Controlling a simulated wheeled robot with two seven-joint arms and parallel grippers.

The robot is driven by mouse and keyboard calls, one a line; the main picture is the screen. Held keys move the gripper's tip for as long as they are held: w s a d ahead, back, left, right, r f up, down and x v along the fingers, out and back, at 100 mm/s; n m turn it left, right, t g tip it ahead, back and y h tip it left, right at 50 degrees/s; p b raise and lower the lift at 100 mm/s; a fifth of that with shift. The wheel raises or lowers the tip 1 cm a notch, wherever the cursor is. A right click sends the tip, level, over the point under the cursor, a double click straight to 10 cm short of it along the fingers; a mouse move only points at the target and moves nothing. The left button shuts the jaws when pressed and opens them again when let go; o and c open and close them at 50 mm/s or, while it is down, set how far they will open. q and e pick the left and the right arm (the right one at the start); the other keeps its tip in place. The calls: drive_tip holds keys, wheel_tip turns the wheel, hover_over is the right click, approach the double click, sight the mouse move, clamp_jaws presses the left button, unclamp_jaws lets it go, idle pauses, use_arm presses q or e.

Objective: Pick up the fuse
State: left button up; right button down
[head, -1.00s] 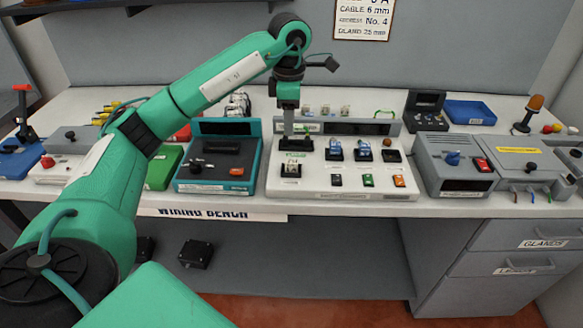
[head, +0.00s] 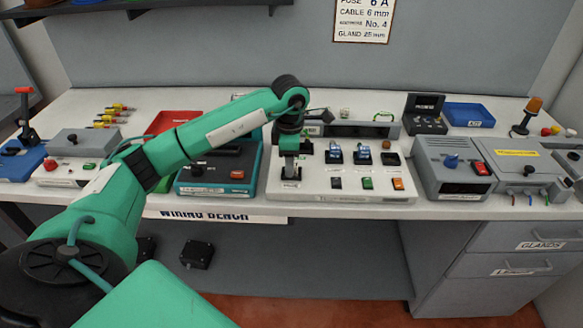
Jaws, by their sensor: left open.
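My left gripper (head: 290,172) points down at the front-left slot of the white dispenser panel (head: 310,187). Its jaws are open, and the fingertips are low, close to the slot. The small pale item in that slot, which may be the fuse, is hidden by the gripper now. I cannot tell whether the fingers touch it. Blue-topped items stand in two dark holders (head: 334,153) to the right of the gripper. My right gripper is not in view.
A teal box (head: 207,188) stands left of the panel and a grey box (head: 452,178) with a red switch stands right. My left arm crosses above the bench's left side.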

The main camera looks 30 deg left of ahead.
use_arm(q)
drive_tip(key=shift+f, duration=0.15)
clamp_jaws()
